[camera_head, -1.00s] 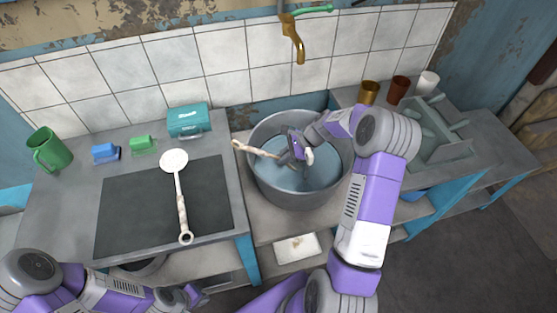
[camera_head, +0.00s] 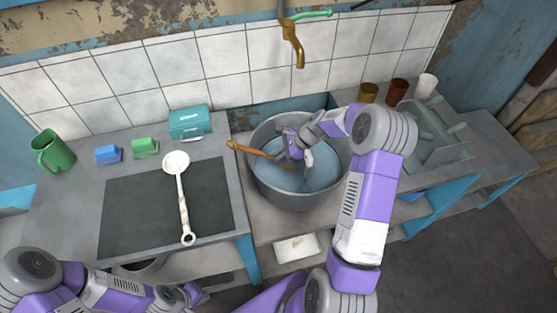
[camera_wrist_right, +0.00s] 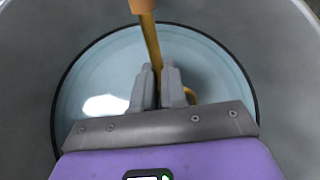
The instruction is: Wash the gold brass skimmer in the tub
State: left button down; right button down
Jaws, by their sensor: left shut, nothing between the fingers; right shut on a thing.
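The gold brass skimmer (camera_head: 250,150) is in my right gripper (camera_head: 293,152), inside the grey metal tub (camera_head: 268,190). Its brown-gold handle slants up over the tub's left rim; its head is hidden. In the right wrist view my right gripper (camera_wrist_right: 160,85) is shut on the gold shaft (camera_wrist_right: 152,42), above the pale blue water (camera_wrist_right: 105,75). My left gripper (camera_head: 190,296) is shut and empty at the bottom of the head view, below the left counter's front edge.
A second, whitish skimmer (camera_head: 181,205) lies on the dark hob plate (camera_head: 135,210). Behind it are green (camera_head: 145,147) and blue (camera_head: 108,154) blocks, a teal box (camera_head: 190,121) and a green mug (camera_head: 52,150). A brass tap (camera_head: 297,45) hangs above the tub. Cups and a rack (camera_head: 435,140) stand right.

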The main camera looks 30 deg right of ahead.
notch_tip(320, 180, up, 12)
jog(key=p, duration=0.9)
jog(key=shift+f+p, duration=0.25)
jog(key=shift+p, duration=0.05)
dwell(0.8)
